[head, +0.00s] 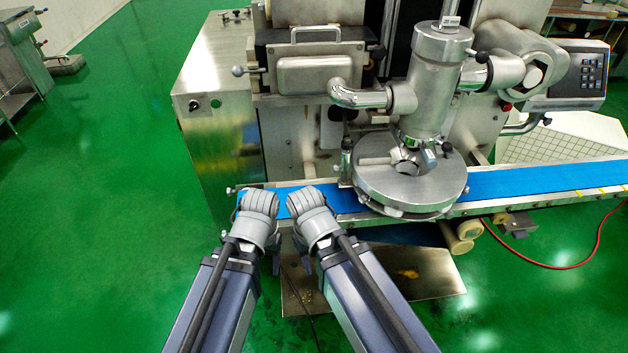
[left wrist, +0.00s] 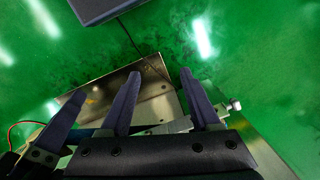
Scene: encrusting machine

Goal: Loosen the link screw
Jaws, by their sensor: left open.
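The encrusting machine's upright steel cylinder (head: 435,80) stands right of centre in the head view, joined to a curved side pipe (head: 358,95). Below it is a round steel disc head (head: 410,180). Small clamps and knobs show around the cylinder; I cannot tell which is the link screw. My left gripper (head: 275,258) hangs in front of the blue belt's left end, well away from the cylinder. In the left wrist view my left gripper (left wrist: 160,80) is open, with nothing between its fingers. My right gripper (head: 302,258) hangs close beside it, mostly hidden by its wrist.
A blue conveyor belt (head: 545,180) runs under the disc head. A steel plate (head: 400,278) lies below the belt. A control panel (head: 580,75) is at upper right. A red cable (head: 590,250) lies on the green floor, which is open at left.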

